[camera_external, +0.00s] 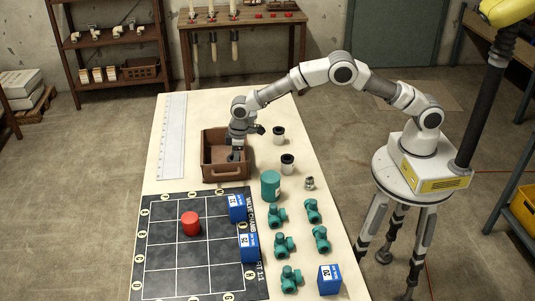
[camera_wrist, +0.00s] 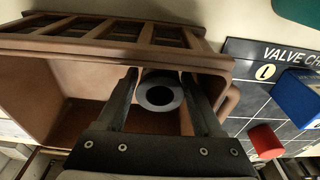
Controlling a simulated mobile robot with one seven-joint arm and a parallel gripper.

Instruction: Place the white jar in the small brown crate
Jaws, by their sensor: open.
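The small brown crate (camera_external: 211,175) stands on the table, and its walls also show in the wrist view (camera_wrist: 30,75). My gripper (camera_external: 237,150) reaches down into its right part. In the external view my gripper and the crate wall mostly hide this jar.
Two white jars with dark tops (camera_external: 278,140) (camera_external: 287,169) stand right of the crate. A green canister (camera_external: 270,186), several green valves (camera_external: 277,217) and blue boxes (camera_external: 329,281) lie nearer. A red cylinder (camera_external: 190,224) is on the black chart (camera_external: 165,263). A ruler (camera_external: 172,135) lies left.

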